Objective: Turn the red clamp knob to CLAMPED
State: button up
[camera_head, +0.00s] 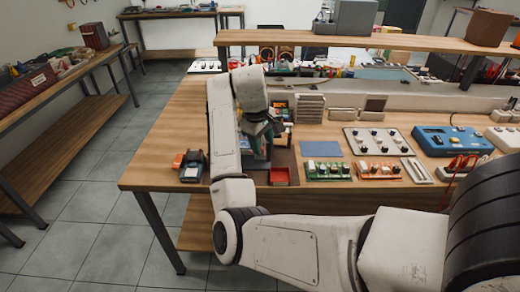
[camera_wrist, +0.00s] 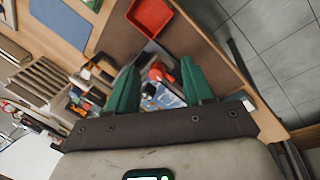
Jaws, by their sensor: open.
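My gripper (camera_head: 264,128) is over the left part of the workbench, pointing down, with my arm partly hiding what is beneath it. In the wrist view its two green fingers (camera_wrist: 159,66) are spread apart with nothing held between them. A small red part, seemingly the red clamp knob (camera_wrist: 156,72), shows in the gap between the fingers, with a black part below it and a blue-and-white surface beside it. I cannot read its marking or tell its turn angle. In the head view the knob is hidden behind my gripper and arm.
A red tray (camera_head: 279,176) lies on the brown mat near the bench's front edge; it also shows in the wrist view (camera_wrist: 150,15). A blue pad (camera_head: 321,149), green circuit board (camera_head: 328,171) and slotted rack (camera_head: 310,109) stand to the right. A black-and-orange device (camera_head: 191,166) sits left.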

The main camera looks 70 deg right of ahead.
notch_tip(320, 180, up, 6)
jog(key=w+d+n+y+b, duration=0.1)
jog(key=w+d+y+b, duration=0.1)
jog(key=d, duration=0.1)
jog(key=shift+t, duration=0.3)
notch_tip(320, 180, down, 10)
jog(key=shift+d+f+b, duration=0.15)
jog(key=shift+b, duration=0.6)
jog(key=shift+c, duration=0.3)
grip_shut()
